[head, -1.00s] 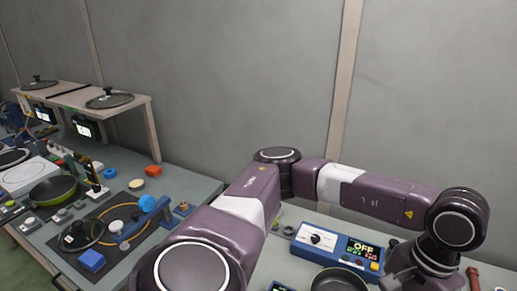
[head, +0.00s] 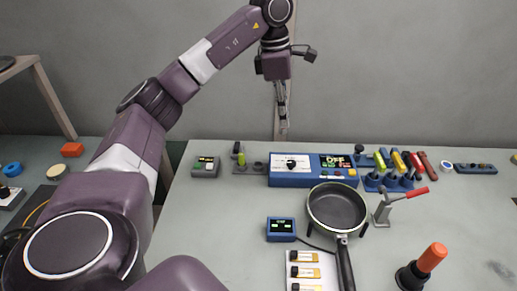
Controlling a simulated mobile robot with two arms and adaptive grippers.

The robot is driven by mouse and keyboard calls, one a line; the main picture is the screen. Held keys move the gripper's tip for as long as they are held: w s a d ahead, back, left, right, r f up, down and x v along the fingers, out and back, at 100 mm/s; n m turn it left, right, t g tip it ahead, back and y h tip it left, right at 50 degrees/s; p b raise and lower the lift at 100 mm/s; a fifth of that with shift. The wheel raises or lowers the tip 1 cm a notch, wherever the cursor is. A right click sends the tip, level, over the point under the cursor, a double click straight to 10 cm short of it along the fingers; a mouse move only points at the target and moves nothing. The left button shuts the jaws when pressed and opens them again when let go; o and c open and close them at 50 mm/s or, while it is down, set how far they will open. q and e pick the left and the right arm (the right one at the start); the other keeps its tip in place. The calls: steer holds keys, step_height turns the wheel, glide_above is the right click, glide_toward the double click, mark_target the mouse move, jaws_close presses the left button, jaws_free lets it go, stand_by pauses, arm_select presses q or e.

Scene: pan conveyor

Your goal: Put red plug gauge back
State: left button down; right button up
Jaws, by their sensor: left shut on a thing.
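My left gripper (head: 283,118) hangs in the air, pointing down, above and behind the blue control box. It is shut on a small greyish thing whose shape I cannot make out. A blue rack (head: 373,183) at the back right holds several tilted gauges with coloured handles, yellow, orange and red. A red handle (head: 414,162) leans at the rack's right side, and a darker red one (head: 427,163) is just right of it. I cannot tell which is the red plug gauge, or whether it is in my gripper. My right gripper is not in view.
The blue control box (head: 285,180) reads OFF. A black pan (head: 336,205), a small blue display (head: 281,229), a red-handled clamp (head: 390,205) and an orange-handled tool (head: 432,258) stand on the grey table (head: 220,220). Its left part is mostly clear.

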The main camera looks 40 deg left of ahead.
arm_select(q)
steer(key=a+n+y+b, duration=0.1)
steer(key=a+n+b, duration=0.1)
steer(key=a+n, duration=0.65)
steer(key=shift+n+t, duration=0.3)
steer(key=shift+n, duration=0.25)
steer(key=f, duration=1.1)
steer(key=f+b, duration=0.1)
steer(key=f, duration=0.4)
steer(key=shift+w+a+f, duration=0.15)
steer(key=shift+a, duration=0.25)
step_height(320, 180, down, 3)
steer(key=shift+f, duration=0.2)
steer(key=c, duration=2.2)
jaws_free()
steer(key=shift+f, duration=0.15)
steer(key=shift+o, duration=0.2)
